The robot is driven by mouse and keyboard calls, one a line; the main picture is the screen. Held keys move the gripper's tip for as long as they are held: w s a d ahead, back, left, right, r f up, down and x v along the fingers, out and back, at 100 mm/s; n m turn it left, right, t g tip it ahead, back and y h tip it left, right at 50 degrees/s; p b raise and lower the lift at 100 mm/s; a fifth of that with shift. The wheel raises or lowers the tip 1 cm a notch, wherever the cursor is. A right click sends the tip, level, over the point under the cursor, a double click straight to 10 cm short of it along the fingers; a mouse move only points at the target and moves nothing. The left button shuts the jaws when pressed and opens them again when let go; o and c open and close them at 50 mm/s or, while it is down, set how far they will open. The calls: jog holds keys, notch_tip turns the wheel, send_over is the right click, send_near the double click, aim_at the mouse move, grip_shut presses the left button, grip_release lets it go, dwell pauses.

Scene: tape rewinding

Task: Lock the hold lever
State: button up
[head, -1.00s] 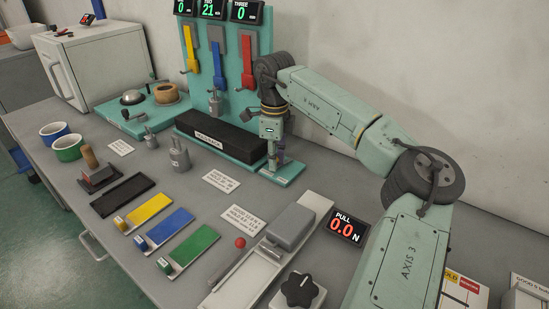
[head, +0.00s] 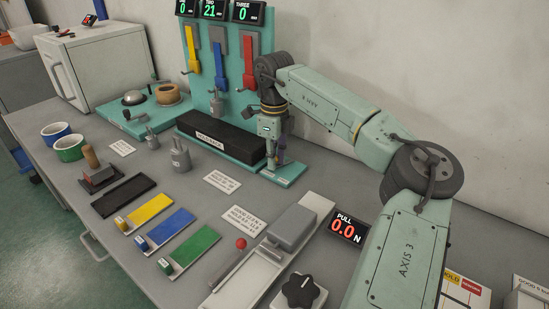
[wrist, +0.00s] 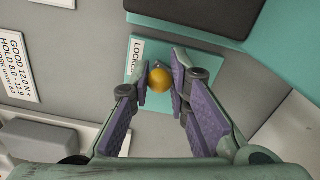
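An orange ball knob (wrist: 160,79), which appears to top the hold lever, shows in the wrist view over a small teal base plate (wrist: 150,118). A label starting "LOCKE" (wrist: 135,62) lies on the plate just left of the knob. My gripper (wrist: 163,74) points down with its purple-padded fingers spread, one on each side of the knob. I cannot tell whether either finger touches it. In the head view my gripper (head: 277,158) is low over the teal plate (head: 289,176), and the knob is hidden.
A long black block (head: 222,137) on a teal base lies left of my gripper. In front are a white card (head: 246,219), a red-knobbed lever (head: 241,243) and a pull display (head: 346,228) reading 0.0 N.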

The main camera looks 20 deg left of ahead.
jog(key=o, duration=0.4)
jog(key=shift+o, duration=0.2)
notch_tip(320, 180, up, 12)
dwell(0.5)
jog(key=shift+a, duration=0.1)
